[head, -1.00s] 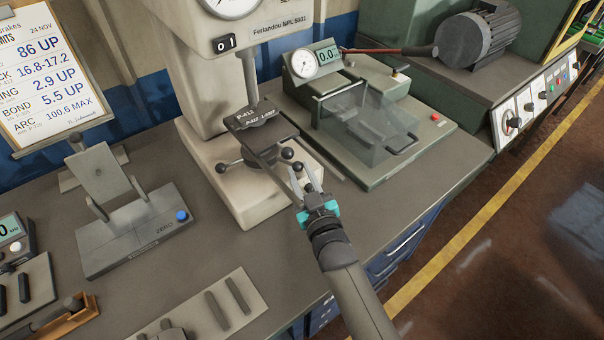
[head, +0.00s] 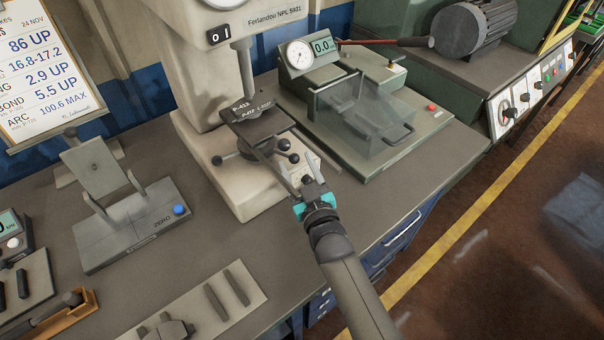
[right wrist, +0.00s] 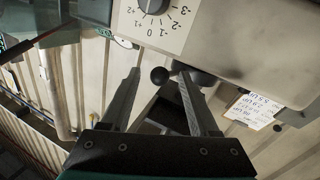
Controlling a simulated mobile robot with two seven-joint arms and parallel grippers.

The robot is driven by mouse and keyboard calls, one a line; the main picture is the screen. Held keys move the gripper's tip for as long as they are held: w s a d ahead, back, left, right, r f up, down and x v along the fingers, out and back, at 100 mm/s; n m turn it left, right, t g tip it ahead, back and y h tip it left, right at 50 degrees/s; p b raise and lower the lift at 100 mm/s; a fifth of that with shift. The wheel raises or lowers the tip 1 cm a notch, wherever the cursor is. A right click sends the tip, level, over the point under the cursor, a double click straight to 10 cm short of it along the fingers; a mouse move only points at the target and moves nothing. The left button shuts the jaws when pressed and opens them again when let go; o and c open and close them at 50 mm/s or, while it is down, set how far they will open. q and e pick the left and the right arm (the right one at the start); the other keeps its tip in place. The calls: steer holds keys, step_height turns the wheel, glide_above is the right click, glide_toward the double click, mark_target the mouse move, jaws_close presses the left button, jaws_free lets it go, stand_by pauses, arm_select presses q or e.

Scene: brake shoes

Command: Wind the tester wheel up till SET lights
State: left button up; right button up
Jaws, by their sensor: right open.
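A dark part marked P-412 (head: 243,106) lies on the plate. My right gripper (head: 305,183) is open just in front of the wheel. In the right wrist view its fingers (right wrist: 158,82) are apart, with a black knob (right wrist: 159,75) showing between their tips; contact is unclear. I see no lit SET lamp. My left gripper is out of view.
A green-based machine with a clear guard (head: 365,115) stands right of the tester. A grey fixture with a blue button (head: 180,210) stands left. A flat plate with bars (head: 250,297) lies at the front. The bench (head: 235,245) is bare between them.

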steer(key=p+v, duration=0.2)
steer(key=v, duration=1.3)
steer(key=shift+s, duration=0.1)
